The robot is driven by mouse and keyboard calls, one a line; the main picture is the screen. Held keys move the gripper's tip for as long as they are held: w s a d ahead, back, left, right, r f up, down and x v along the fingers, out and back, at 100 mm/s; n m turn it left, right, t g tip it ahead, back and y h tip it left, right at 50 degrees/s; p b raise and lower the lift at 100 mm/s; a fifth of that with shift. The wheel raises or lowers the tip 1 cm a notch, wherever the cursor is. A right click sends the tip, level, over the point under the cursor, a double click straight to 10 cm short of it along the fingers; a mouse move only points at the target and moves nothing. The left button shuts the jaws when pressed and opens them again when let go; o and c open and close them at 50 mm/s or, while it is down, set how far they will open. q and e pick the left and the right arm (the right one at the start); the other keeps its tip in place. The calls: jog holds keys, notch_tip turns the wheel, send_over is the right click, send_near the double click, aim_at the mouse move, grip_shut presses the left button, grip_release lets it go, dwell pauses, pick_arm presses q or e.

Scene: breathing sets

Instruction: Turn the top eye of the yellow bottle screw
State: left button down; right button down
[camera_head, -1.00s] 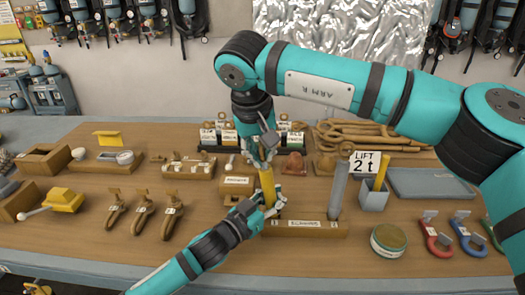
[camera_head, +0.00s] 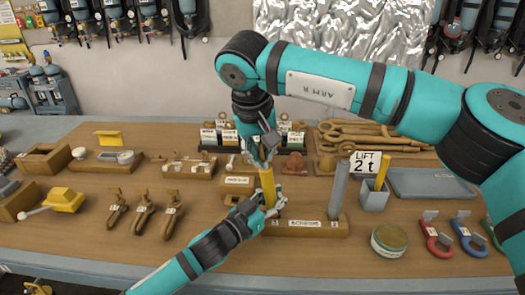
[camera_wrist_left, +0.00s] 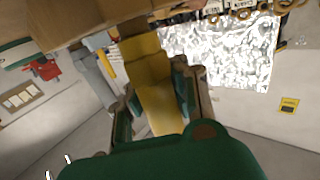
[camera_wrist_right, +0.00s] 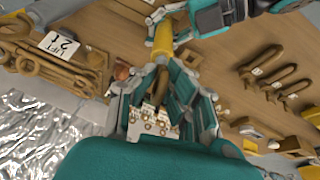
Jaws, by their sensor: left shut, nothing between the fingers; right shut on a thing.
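The yellow bottle screw (camera_head: 267,187) stands upright at the left end of a labelled wooden block (camera_head: 320,229). My right gripper (camera_head: 262,155) comes from above and is shut on its top eye. In the right wrist view the brown eye (camera_wrist_right: 152,78) lies between the fingers, with the yellow body (camera_wrist_right: 163,40) beyond. My left gripper (camera_head: 264,207) is shut, low beside the bottle screw. In the left wrist view the yellow body (camera_wrist_left: 158,105) shows large by the left fingers; I cannot tell whether they touch it. The lower end is largely hidden.
A grey post (camera_head: 338,190) stands at the block's right end. A grey holder (camera_head: 374,197) with a yellow bar and a lift sign (camera_head: 366,163) is farther right. A round tin (camera_head: 389,240) and shackles (camera_head: 437,238) lie at right, several brown hooks (camera_head: 143,216) at left.

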jog(key=shift+d+f, duration=0.15)
jog(key=shift+f, duration=0.3)
jog(key=c, duration=1.4)
grip_release()
jog(key=shift+w, duration=0.1)
jog(key=shift+r, duration=0.15)
jog(key=shift+r, duration=0.1)
jog(key=v, duration=1.1)
jog(key=shift+a+r, duration=0.25)
jog(key=shift+a, duration=0.05)
